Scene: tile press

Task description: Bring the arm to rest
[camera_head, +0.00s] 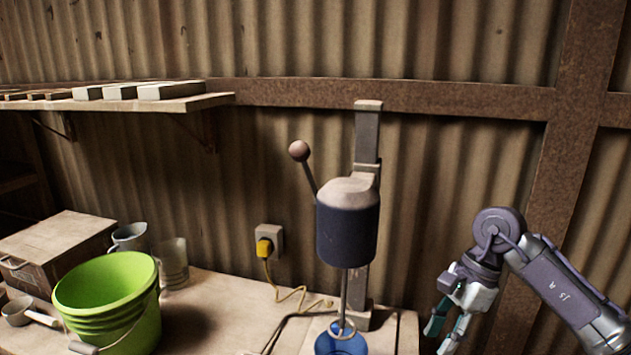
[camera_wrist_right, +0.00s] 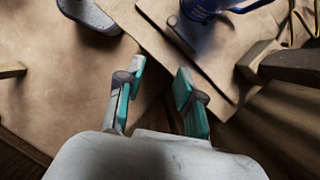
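My right arm (camera_head: 562,285) comes in from the right edge in the head view and bends down at its wrist. My right gripper (camera_head: 440,340) hangs to the right of the blue press-like machine (camera_head: 347,235), clear of it. In the right wrist view the gripper (camera_wrist_right: 158,85) has its two teal fingers apart. Nothing is between them; brown board or bench surface shows beyond. My left gripper is in neither view.
A blue container (camera_head: 340,343) sits under the machine. A green bucket (camera_head: 105,290), metal cup (camera_head: 130,238) and wooden box (camera_head: 60,245) stand on the left of the bench. A shelf (camera_head: 205,101) holds blocks. A yellow plug (camera_head: 264,248) is in the wall socket.

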